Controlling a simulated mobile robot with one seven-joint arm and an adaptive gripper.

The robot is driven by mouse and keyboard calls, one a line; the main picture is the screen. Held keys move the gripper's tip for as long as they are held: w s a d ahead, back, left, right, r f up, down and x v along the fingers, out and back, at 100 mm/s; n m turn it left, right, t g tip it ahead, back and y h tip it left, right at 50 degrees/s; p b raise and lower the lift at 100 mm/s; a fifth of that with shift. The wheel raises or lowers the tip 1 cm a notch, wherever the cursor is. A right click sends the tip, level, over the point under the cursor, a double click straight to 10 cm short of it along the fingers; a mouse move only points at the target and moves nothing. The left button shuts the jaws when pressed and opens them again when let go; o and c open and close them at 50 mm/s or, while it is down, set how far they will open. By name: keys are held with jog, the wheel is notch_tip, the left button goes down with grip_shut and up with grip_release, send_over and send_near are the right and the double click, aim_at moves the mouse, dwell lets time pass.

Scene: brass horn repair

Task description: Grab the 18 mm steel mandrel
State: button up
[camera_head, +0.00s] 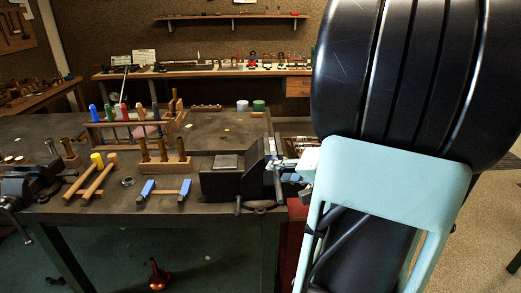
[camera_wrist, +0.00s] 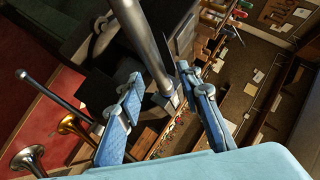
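In the wrist view a thick, smooth steel rod (camera_wrist: 150,45), which looks like the mandrel, runs from the top edge down to between my fingers. No size mark can be read on it. My gripper (camera_wrist: 160,72) is open, with one blue-padded finger on each side of the rod's lower end. A gap shows on both sides, and I cannot tell how far the rod is in depth. In the head view my gripper (camera_head: 303,168) is at the right of the black bench vise (camera_head: 225,182), partly hidden by my arm. The mandrel is not clear there.
The dark workbench (camera_head: 110,207) holds a tool rack, wooden blocks with brass pegs, a yellow-headed mallet (camera_head: 97,160) and blue-ended tools (camera_head: 147,189). Another vise (camera_head: 30,187) is at left. Brass horn bells (camera_wrist: 72,124) and a steel bar (camera_wrist: 50,90) show in the wrist view.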

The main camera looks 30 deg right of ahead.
grip_shut()
dwell(0.3)
jog(key=shift+r, duration=0.1)
